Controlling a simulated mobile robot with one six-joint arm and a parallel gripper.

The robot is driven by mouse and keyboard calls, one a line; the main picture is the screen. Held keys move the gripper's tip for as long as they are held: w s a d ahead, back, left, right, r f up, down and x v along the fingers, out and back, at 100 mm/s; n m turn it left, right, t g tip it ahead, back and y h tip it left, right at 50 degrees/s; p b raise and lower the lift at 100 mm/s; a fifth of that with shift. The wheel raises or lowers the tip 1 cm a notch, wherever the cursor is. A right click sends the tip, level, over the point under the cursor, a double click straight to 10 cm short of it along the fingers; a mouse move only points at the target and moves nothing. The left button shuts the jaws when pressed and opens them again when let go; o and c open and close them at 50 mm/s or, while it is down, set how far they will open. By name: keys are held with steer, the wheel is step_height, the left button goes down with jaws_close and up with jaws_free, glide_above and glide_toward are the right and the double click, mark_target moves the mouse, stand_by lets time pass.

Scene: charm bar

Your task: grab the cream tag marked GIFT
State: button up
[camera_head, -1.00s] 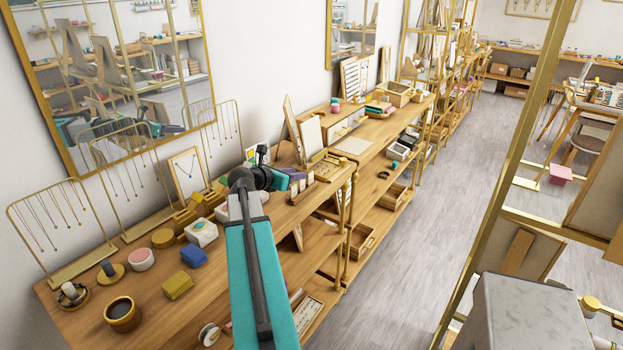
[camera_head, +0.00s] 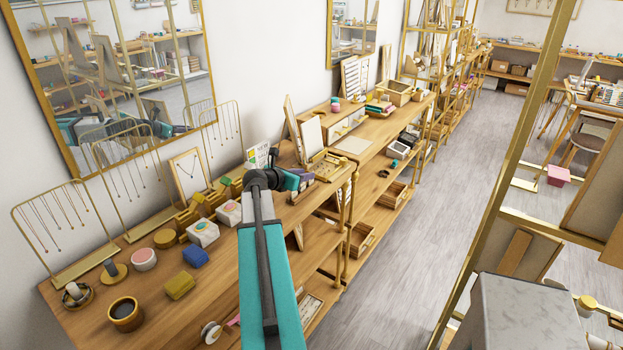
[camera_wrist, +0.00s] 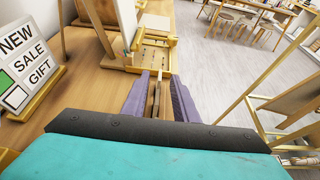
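A white sign (camera_wrist: 28,68) reading NEW, SALE and GIFT stands on the table at the left of the wrist view, with a green square and a pale square beside its words. It also shows just behind my wrist in the head view (camera_head: 258,155). I cannot make out a separate cream tag. My gripper (camera_wrist: 163,77) has purple fingers spread a little apart, to the right of the sign and low over the table's right side. A thin brown strip shows between the fingers; I cannot tell if it is table or an object. In the head view my arm partly hides my gripper (camera_head: 304,177).
A wooden stand with a pale panel (camera_wrist: 125,22) is just ahead of my fingers. Necklace racks (camera_head: 60,225), a dark cup (camera_head: 124,314) and small boxes (camera_head: 202,233) fill the table's left.

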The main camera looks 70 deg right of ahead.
steer(key=shift+p+x, duration=0.4)
steer(key=shift+x, duration=1.15)
jaws_close()
